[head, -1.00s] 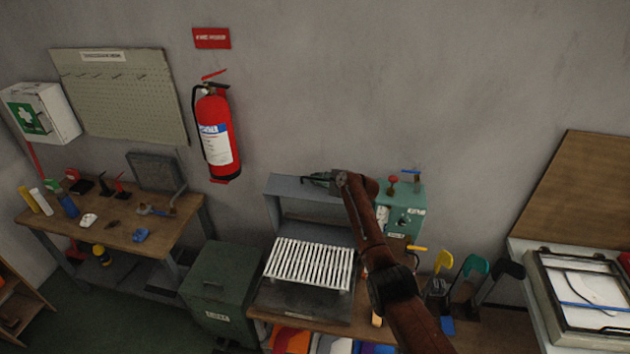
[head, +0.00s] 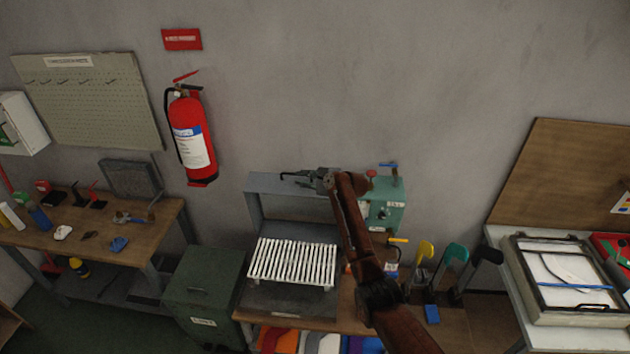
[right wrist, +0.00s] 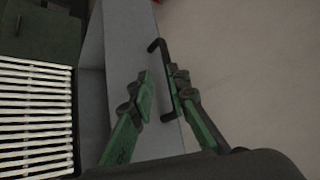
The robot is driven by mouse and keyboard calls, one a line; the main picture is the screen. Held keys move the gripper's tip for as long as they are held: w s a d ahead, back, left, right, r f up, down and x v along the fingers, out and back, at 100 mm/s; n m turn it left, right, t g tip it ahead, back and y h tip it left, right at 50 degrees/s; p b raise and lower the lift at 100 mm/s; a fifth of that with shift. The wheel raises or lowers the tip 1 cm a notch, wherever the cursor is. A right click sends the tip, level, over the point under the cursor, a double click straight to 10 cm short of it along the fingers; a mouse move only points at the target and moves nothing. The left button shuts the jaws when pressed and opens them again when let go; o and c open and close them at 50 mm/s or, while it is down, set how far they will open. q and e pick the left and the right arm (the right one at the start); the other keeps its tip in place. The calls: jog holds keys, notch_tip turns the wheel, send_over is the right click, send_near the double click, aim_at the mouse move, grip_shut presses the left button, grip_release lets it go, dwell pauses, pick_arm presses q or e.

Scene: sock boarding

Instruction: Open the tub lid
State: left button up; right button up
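A grey metal tub (head: 285,300) with a white slatted rack in it sits on the wooden bench. A grey box-shaped panel, seemingly its lid (head: 285,186), stands raised at the tub's back; it also fills the middle of the right wrist view (right wrist: 125,60). A black bar handle (head: 292,174) is on the lid's top edge. My right gripper (head: 318,181) is at the right end of this handle. In the right wrist view its green fingers (right wrist: 160,88) are apart, with the handle (right wrist: 165,70) close to the right finger; contact is unclear. My left gripper is not in view.
A teal control box (head: 385,208) with a red knob stands right of the lid, close to my right arm. A dark green lidded bin (head: 203,290) stands left of the bench. Yellow, teal and black forms (head: 455,265) stand to the right.

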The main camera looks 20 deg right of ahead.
jog(key=v, duration=0.7)
jog(key=shift+s, duration=0.3)
jog(key=shift+d+r, duration=0.15)
jog(key=shift+c, duration=0.3)
